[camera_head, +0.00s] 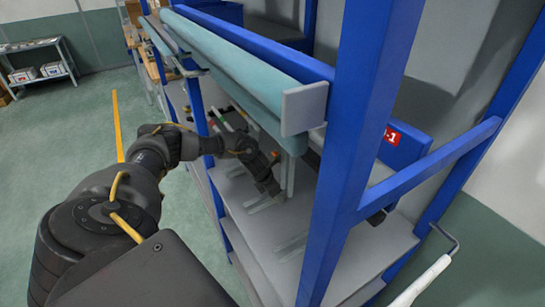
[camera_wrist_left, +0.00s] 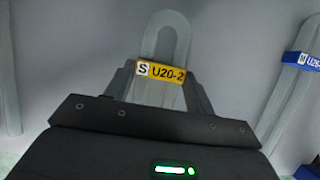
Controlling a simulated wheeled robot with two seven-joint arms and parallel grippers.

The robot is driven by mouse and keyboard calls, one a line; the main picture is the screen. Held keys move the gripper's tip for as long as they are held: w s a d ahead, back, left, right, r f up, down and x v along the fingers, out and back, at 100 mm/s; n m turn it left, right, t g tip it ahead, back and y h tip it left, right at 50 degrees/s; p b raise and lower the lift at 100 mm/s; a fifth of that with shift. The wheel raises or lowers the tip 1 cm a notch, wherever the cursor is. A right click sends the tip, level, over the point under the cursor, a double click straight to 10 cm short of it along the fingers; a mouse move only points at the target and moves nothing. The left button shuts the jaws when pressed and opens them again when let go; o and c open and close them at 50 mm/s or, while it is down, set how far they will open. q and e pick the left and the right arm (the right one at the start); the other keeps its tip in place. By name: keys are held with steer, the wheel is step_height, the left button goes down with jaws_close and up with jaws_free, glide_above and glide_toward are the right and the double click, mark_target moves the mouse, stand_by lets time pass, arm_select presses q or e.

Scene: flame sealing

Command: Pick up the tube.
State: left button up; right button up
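A clear U-shaped tube (camera_wrist_left: 166,28) with a yellow and white "S U20-2" label (camera_wrist_left: 160,71) lies in the middle of the left wrist view, its bend pointing up. My left gripper (camera_wrist_left: 160,74) has its fingers apart, one on each side of this tube near the label's ends. I cannot tell whether they touch it. In the head view, my left gripper (camera_head: 269,187) is low over the grey shelf (camera_head: 262,235), and the tube there is partly hidden by it. My right gripper is not in view.
Another tube with a blue label (camera_wrist_left: 301,60) lies to the right in the wrist view, and one (camera_wrist_left: 10,80) is at the left edge. A blue rack post (camera_head: 350,150) and teal rolls (camera_head: 235,65) stand close to my arm. The floor at left (camera_head: 60,140) is clear.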

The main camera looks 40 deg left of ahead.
arm_select(q)
steer(key=shift+c, duration=1.2)
steer(key=shift+r, duration=0.1)
steer(key=shift+r+b, duration=0.35)
steer(key=shift+b, duration=0.1)
step_height(320, 180, up, 2)
steer(key=shift+a+r+b, duration=0.1)
steer(key=shift+r+b, duration=0.1)
steer(key=shift+b, duration=0.75)
steer(key=s+a+r+b, duration=0.2)
steer(key=s+r, duration=0.3)
steer(key=s, duration=0.1)
steer(key=s+a+r+b, duration=0.1)
steer(key=s+r+b, duration=0.2)
steer(key=s+r, duration=0.2)
steer(key=shift+s+a, duration=0.4)
steer(key=shift+s, duration=0.85)
steer(key=shift+f, duration=0.1)
